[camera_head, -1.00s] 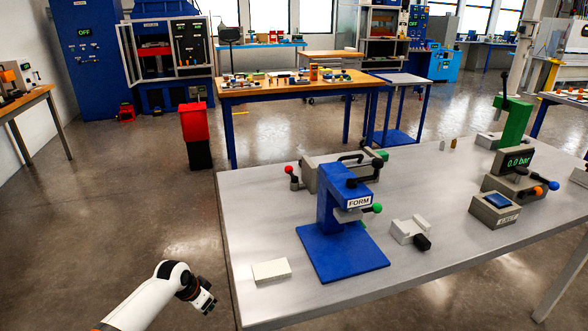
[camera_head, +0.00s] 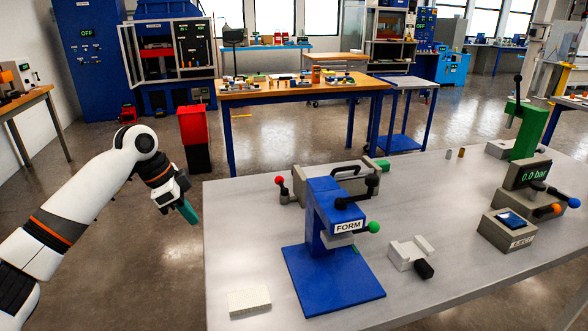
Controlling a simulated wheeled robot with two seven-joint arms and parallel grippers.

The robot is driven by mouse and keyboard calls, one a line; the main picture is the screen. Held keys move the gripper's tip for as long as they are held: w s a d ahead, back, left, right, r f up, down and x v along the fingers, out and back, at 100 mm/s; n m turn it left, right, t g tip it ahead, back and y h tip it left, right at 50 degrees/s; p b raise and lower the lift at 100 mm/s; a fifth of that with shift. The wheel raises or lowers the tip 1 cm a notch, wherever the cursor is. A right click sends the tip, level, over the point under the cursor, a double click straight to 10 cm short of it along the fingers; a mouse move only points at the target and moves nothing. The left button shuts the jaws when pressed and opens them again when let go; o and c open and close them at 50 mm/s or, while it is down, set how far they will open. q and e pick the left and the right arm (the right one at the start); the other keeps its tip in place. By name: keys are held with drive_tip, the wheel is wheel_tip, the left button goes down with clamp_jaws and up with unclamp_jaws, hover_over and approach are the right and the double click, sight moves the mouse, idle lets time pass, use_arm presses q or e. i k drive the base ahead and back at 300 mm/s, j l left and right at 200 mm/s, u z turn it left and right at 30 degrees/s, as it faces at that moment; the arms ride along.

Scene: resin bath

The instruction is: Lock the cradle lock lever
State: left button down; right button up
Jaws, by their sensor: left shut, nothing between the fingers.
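No lever is labelled as the cradle lock, so I cannot tell which one it is. A lever with a red knob (camera_head: 279,180) stands upright at the left end of a long grey box (camera_head: 297,192) behind the blue press. A small grey block fixture (camera_head: 404,255) with a black knob (camera_head: 424,269) sits right of the press. The blue press (camera_head: 322,215), marked FORM, has a black-knobbed lever and a green knob (camera_head: 374,227). My left gripper (camera_head: 188,212), with green fingers, is shut and empty, left of the table edge and apart from everything. My right gripper is not in view.
A pale flat block (camera_head: 249,301) lies at the table's front left. A 0.0 bar gauge unit (camera_head: 528,176), a box with a blue button (camera_head: 508,230) and a green column (camera_head: 527,130) stand at the right. The grey table top (camera_head: 455,210) is clear between the fixtures and the right-hand units.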

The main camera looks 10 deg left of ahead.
sight(278, 180)
drive_tip(key=i+l, duration=0.3)
drive_tip(key=i, duration=0.25)
drive_tip(key=i+l, duration=0.3)
drive_tip(key=i, duration=0.2)
